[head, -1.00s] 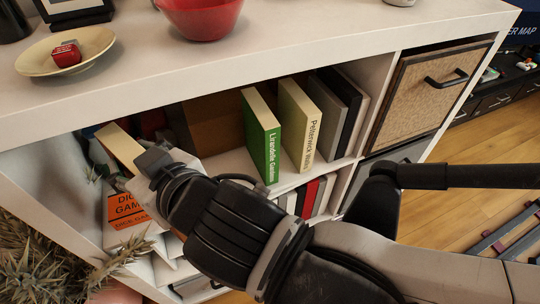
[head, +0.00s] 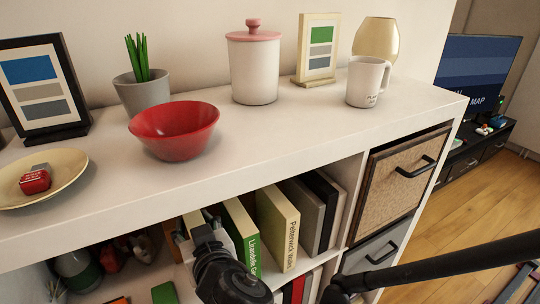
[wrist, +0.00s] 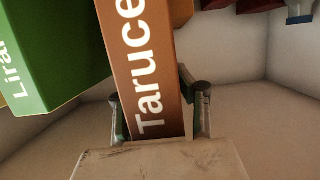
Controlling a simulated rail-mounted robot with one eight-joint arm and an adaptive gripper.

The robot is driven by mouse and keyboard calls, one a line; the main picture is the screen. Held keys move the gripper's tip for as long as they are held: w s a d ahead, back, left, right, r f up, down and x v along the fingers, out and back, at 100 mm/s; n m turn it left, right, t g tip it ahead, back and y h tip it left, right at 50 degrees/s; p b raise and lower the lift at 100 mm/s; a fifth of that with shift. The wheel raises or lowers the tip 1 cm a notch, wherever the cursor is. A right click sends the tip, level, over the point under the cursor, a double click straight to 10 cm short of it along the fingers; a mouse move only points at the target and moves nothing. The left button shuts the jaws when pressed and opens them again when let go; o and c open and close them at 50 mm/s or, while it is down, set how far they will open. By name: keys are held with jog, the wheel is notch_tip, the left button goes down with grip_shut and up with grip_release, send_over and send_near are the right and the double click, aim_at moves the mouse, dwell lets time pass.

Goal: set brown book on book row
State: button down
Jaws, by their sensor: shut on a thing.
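My gripper (head: 208,240) is shut on the brown book (wrist: 150,65), with a finger on each side of its spine in the wrist view. The spine reads "Taruce" in white letters. In the head view the brown book is mostly hidden behind my gripper, in the upper shelf opening. The book row (head: 277,228) stands to its right: a green book (head: 240,232), a cream-spined book, then grey and black books. The green book (wrist: 45,50) shows at the left of the brown book in the wrist view. I cannot tell whether the two touch.
The white shelf top (head: 290,140) overhangs the opening. On it are a red bowl (head: 175,130), a plate (head: 40,178), a lidded jar (head: 253,70) and a mug (head: 368,82). A divider and drawers (head: 400,180) bound the row at right. Dark items lie in the compartment's left part.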

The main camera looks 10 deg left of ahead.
jog(key=shift+f+b, duration=0.5)
jog(key=shift+f, duration=1.1)
jog(key=shift+f, duration=0.2)
jog(key=c, duration=1.3)
grip_release()
jog(key=shift+r, duration=0.1)
jog(key=p+v, duration=0.3)
jog(key=v, duration=0.9)
jog(key=shift+r+p, duration=0.15)
jog(key=shift+p, duration=0.15)
